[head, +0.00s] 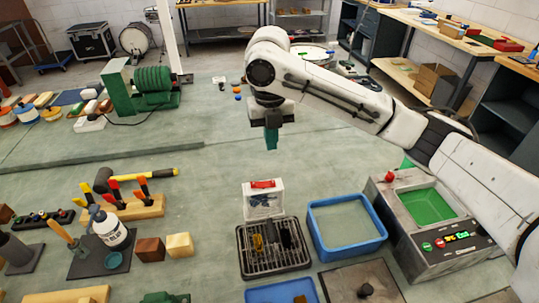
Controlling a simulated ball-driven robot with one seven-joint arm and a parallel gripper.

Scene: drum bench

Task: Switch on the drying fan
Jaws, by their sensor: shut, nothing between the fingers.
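A small white box (263,207) with a red switch (263,184) on its top stands behind a black wire rack; it looks like the drying fan. Its front shows a dark blue-grey patch, too small to make out. I cannot tell the switch's position. My gripper (271,139) has green fingers that point down, shut and empty. In the picture it is above the white box, apart from it, with bench surface showing between them.
The black rack (272,262) holds brushes. A blue tray (346,224) and a grey machine with a green basin (430,205) stand to the right. A wooden tool block (135,208) and a white bottle (108,228) are left.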

